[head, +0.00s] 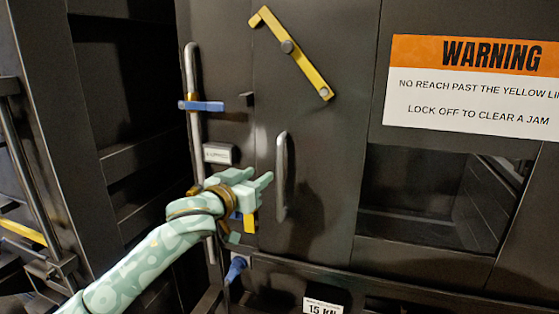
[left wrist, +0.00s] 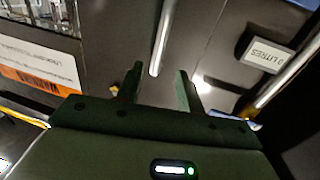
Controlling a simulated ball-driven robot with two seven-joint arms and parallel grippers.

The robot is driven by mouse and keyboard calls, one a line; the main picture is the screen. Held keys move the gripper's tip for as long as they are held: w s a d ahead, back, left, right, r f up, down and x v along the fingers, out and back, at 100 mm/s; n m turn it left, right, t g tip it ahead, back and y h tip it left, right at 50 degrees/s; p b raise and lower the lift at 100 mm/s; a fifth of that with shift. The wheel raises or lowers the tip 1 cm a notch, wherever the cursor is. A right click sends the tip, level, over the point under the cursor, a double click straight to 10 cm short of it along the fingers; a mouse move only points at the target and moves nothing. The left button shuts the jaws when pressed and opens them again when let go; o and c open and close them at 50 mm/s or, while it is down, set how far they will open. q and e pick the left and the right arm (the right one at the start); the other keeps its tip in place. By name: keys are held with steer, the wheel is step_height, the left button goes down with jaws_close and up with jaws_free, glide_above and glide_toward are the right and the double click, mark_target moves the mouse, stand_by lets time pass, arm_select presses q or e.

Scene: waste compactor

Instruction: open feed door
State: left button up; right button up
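The feed door appears to be the dark panel (head: 335,130) with a vertical grey bar handle (head: 281,175); it looks closed. The handle also shows in the left wrist view (left wrist: 166,35), its end near the gap between the fingertips. A yellow bar (head: 300,65) on a round pivot sits tilted above the handle. My left gripper (head: 268,182) is just left of the handle, fingers pointing toward it. In the left wrist view its two fingers (left wrist: 159,75) are apart with nothing clamped; whether they touch the handle I cannot tell. My right gripper is out of view.
A vertical pipe (head: 193,80) with a blue lever (head: 203,106) stands left of the panel. A small label box (head: 218,153) is beside it. A warning sign (head: 470,85) hangs above a dark rectangular opening (head: 430,195) on the right. A "15 KN" plate (head: 323,306) is at the bottom.

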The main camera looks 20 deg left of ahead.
mark_target(278, 163)
arm_select(q)
steer(key=p+x, duration=0.1)
steer(key=x, duration=1)
steer(key=shift+w+d, duration=0.15)
steer(key=shift+w, duration=0.05)
jaws_close()
